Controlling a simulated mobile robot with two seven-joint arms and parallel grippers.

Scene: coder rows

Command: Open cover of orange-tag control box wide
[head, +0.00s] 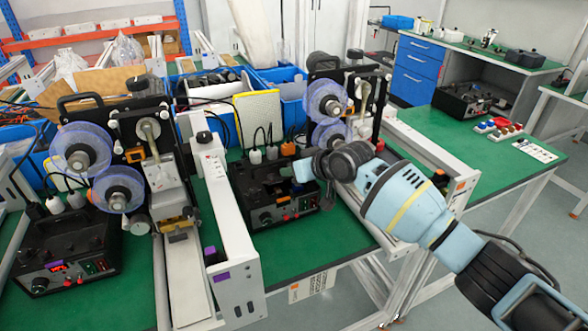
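A black control box (262,208) with red knobs and switches on its front stands on the green table in the middle. Another black control box (68,250) with a lit red display stands at the lower left. My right gripper (304,170) reaches in from the right, at the right rear part of the middle box. My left gripper is out of view.
Coder machines with clear blue-edged reels (81,148) stand left and behind my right gripper. White plugs and cables (256,156) rise behind the middle box. Blue bins (281,77) are at the back. Green table (300,245) is clear in front of the box.

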